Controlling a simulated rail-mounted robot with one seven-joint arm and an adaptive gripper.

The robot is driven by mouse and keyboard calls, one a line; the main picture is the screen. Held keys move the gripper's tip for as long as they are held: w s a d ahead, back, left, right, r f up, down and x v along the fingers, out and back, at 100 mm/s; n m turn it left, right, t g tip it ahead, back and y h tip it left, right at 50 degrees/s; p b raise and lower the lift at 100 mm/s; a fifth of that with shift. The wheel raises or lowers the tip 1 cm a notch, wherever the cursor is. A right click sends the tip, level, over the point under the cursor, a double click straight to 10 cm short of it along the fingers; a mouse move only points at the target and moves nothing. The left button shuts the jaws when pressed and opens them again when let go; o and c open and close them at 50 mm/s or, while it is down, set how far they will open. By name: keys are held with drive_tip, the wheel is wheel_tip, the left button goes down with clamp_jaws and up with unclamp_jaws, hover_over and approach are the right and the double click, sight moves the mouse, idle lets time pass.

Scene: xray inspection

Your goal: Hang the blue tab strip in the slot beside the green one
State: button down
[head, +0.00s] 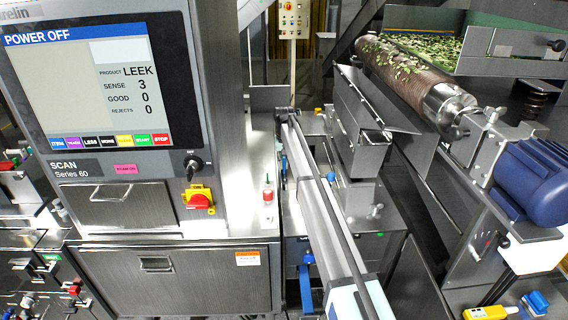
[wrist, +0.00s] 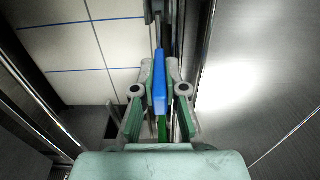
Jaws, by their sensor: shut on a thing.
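In the wrist view my gripper (wrist: 159,72) is shut on a narrow blue strip (wrist: 160,84), which I take for the blue tab strip. The strip stands between the two fingers, its long side running up the picture. A small green piece (wrist: 163,128) shows just below it between the fingers; I cannot tell whether it is the green strip or another part. A grey bracket-like part (wrist: 154,10) is above the blue strip. The slot cannot be made out. In the head view I cannot make out my gripper clearly.
The inspection machine's screen (head: 85,85) reads POWER OFF. A red and yellow switch (head: 198,200) and a drawer (head: 115,205) are on its front. A roller (head: 410,75) and a blue motor (head: 530,178) stand at right. In the wrist view, metal walls flank a tiled floor (wrist: 80,55).

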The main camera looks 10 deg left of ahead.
drive_tip(key=shift+f, duration=0.15)
drive_tip(key=c, duration=1.2)
unclamp_jaws()
drive_tip(key=shift+o, duration=0.2)
wheel_tip(320, 180, up, 12)
drive_tip(key=shift+f, duration=0.1)
